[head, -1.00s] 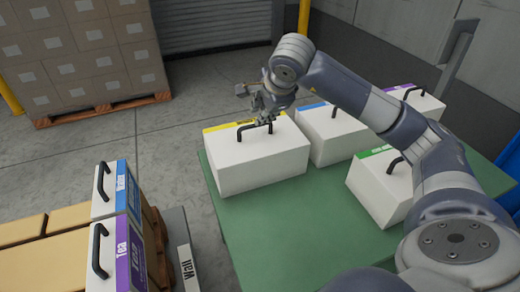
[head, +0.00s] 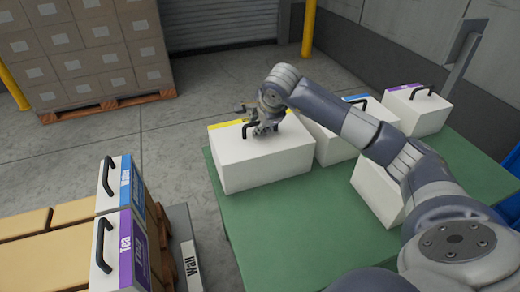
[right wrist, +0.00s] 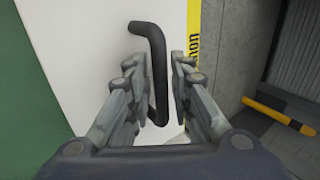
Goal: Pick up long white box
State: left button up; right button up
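A long white box (head: 262,166) with a yellow label strip and a black handle (head: 252,129) on top stands at the left back of the green table. My right gripper (head: 262,128) is right at this handle, just above the box top. In the right wrist view, the handle (right wrist: 155,75) passes between the two fingers of my right gripper (right wrist: 160,85), which stand apart with a gap on the right side. The label strip (right wrist: 194,40) shows beyond the fingers. My left gripper is not in view.
Other white boxes stand on the green table (head: 280,240): a blue-labelled one (head: 330,147), a purple-labelled one (head: 420,112) and one partly behind my arm (head: 375,190). Two handled boxes (head: 105,240) sit on a carton stack at lower left. A carton pallet (head: 85,55) stands behind.

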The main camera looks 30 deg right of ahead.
grip_shut()
jog(key=shift+w+d+r, duration=0.1)
jog(key=shift+w+r, duration=0.05)
jog(key=shift+r, duration=0.05)
